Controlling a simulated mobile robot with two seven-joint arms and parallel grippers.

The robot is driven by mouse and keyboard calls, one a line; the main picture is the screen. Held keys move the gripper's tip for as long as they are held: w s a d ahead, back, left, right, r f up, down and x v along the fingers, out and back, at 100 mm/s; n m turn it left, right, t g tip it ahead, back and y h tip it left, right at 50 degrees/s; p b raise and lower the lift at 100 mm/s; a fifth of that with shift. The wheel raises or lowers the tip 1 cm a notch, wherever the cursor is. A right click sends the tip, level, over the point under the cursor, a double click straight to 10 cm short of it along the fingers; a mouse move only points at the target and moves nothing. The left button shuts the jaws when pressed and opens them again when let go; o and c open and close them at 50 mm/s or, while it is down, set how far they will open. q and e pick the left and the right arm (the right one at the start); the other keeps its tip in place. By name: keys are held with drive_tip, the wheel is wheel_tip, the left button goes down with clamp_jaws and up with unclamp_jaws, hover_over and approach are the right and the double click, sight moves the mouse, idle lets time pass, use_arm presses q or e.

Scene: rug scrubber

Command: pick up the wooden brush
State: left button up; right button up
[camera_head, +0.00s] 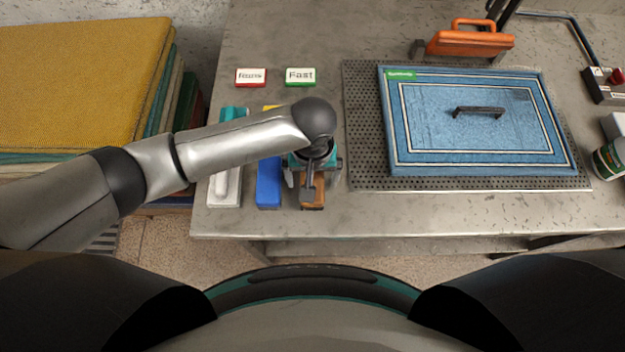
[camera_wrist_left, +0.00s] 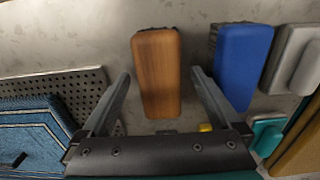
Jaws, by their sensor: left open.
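The wooden brush (camera_wrist_left: 158,75) lies on the grey table, its brown wooden back facing up. In the head view its near end (camera_head: 313,192) shows below my left gripper (camera_head: 305,186), and the rest is hidden by the wrist. My left gripper is open above the brush. In the left wrist view the left gripper (camera_wrist_left: 158,85) has a finger on each side of the brush, with a gap on both sides. I cannot tell the exact height of the fingertips. My right gripper is not in view.
A blue brush (camera_head: 268,184) and a grey-white one (camera_head: 226,185) lie to the left. An orange tool (camera_head: 470,42) is at the back.

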use_arm(q)
drive_tip(key=shift+f, duration=0.45)
clamp_jaws()
idle(0.5)
wheel_tip(320, 180, up, 20)
drive_tip(key=p, duration=0.4)
